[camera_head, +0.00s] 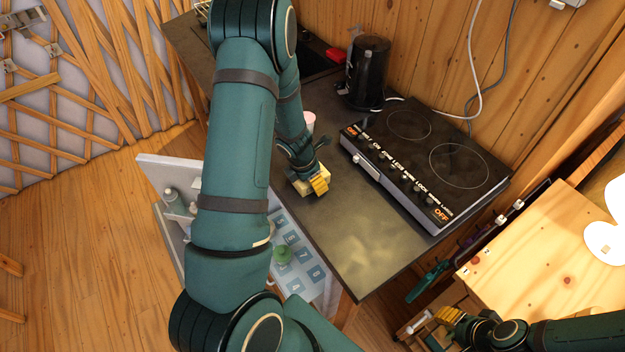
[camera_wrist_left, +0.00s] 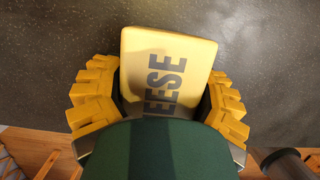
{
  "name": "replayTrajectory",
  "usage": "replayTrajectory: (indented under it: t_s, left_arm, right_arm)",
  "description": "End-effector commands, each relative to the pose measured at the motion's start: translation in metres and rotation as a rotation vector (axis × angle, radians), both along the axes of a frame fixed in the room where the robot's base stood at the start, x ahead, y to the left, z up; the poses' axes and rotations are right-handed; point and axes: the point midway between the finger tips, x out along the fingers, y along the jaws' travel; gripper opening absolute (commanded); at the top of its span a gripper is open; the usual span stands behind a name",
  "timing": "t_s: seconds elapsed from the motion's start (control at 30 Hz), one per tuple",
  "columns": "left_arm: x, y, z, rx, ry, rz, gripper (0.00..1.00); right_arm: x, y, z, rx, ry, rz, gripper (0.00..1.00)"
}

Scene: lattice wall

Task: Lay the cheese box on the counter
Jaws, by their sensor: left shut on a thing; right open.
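The cheese box (camera_head: 302,189) is a pale yellow block at the front edge of the dark counter (camera_head: 365,250). In the left wrist view the cheese box (camera_wrist_left: 165,58) shows its face with dark letters, between the yellow finger pads. My left gripper (camera_head: 318,184) is shut on it, low over the counter; whether the box touches the surface I cannot tell. My left gripper (camera_wrist_left: 160,105) hides the box's lower end in the wrist view. My right gripper (camera_head: 449,318) is open and empty, away at the lower right beside the wooden table.
A black hob (camera_head: 430,165) and a dark kettle (camera_head: 368,72) stand at the counter's back. A pinkish cup (camera_head: 309,121) is just behind my left gripper. An open door or drawer front (camera_head: 165,170) sticks out in front. The near right counter is clear.

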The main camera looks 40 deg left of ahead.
Motion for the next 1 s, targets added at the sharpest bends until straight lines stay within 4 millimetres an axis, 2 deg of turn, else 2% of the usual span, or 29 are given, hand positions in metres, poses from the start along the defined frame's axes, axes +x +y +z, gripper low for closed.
replayTrajectory:
  t_s: [0.13,0.17,0.23,0.63,0.77,1.0]
  left_arm:
    - [0.0,0.0,-0.004,0.0,0.0,0.0,0.22]
    - [0.0,0.0,-0.004,0.0,0.0,0.0,0.75]
    - [0.0,0.0,-0.003,0.0,0.001,0.0,1.0]
    - [0.0,0.0,0.003,0.0,0.0,0.0,1.0]
    - [-0.004,0.001,0.023,0.001,-0.001,-0.001,1.0]
    - [-0.017,0.005,0.074,0.001,-0.002,-0.002,1.0]
  right_arm:
    - [0.0,0.0,-0.004,-0.001,0.0,0.0,0.41]
    - [0.0,0.0,-0.004,-0.001,0.001,0.0,0.41]
    - [0.0,0.0,-0.003,-0.001,0.0,0.0,0.41]
    - [0.0,0.0,0.002,0.0,0.0,0.0,0.41]
    - [-0.001,-0.001,0.012,0.001,0.001,0.0,0.41]
    - [-0.001,-0.001,0.035,0.004,0.001,0.002,0.41]
